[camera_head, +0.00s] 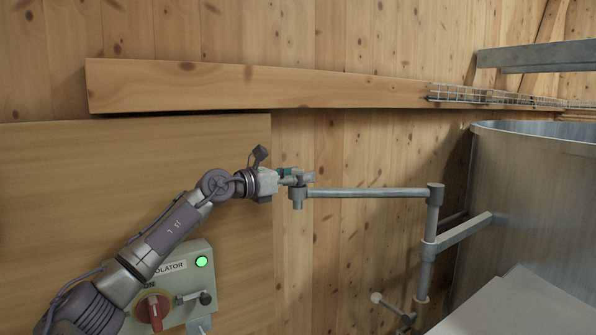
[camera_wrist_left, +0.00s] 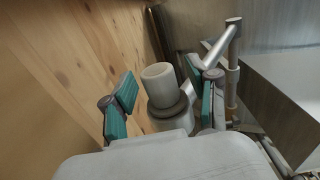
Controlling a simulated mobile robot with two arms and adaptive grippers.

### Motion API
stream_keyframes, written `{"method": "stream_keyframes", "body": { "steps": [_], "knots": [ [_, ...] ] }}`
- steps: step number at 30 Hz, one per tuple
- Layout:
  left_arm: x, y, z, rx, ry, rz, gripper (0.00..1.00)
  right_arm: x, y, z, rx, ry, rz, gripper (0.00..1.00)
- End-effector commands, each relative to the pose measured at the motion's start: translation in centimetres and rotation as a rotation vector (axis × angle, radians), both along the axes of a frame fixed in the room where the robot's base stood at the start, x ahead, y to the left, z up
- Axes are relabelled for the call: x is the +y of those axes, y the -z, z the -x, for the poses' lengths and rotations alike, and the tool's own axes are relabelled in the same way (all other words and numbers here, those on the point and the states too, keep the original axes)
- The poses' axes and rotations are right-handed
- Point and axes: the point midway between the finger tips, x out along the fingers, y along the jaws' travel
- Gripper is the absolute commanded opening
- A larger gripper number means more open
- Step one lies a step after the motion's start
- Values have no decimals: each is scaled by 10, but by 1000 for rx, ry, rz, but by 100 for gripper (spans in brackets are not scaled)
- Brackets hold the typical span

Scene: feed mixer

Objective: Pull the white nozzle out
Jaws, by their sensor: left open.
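The white nozzle (camera_wrist_left: 159,82) is a short pale cylinder on a grey round fitting (camera_wrist_left: 166,108) in the left wrist view. My left gripper (camera_wrist_left: 167,94) is open, with one teal-padded finger on each side of the nozzle and a visible gap to each. In the head view my left gripper (camera_head: 297,177) is at the free end of a horizontal metal pipe (camera_head: 370,192). There the nozzle is hidden or too small to make out. My right gripper is not in view.
The pipe joins an upright post (camera_head: 430,240) beside a large metal tank (camera_head: 530,190). An isolator box (camera_head: 196,262) with a red knob and green light sits below my left arm. A wooden wall with a plank (camera_head: 250,88) and cable tray (camera_head: 490,96) stands behind.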

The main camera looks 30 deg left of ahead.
Motion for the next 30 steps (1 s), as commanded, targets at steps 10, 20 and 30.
{"method": "stream_keyframes", "body": {
  "steps": [10,20,30],
  "knots": [
    [0,0,0,0,0,0,42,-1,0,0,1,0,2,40],
    [0,0,0,0,0,0,24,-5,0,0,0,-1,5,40],
    [0,0,0,-1,0,0,0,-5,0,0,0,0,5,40]
  ]
}}
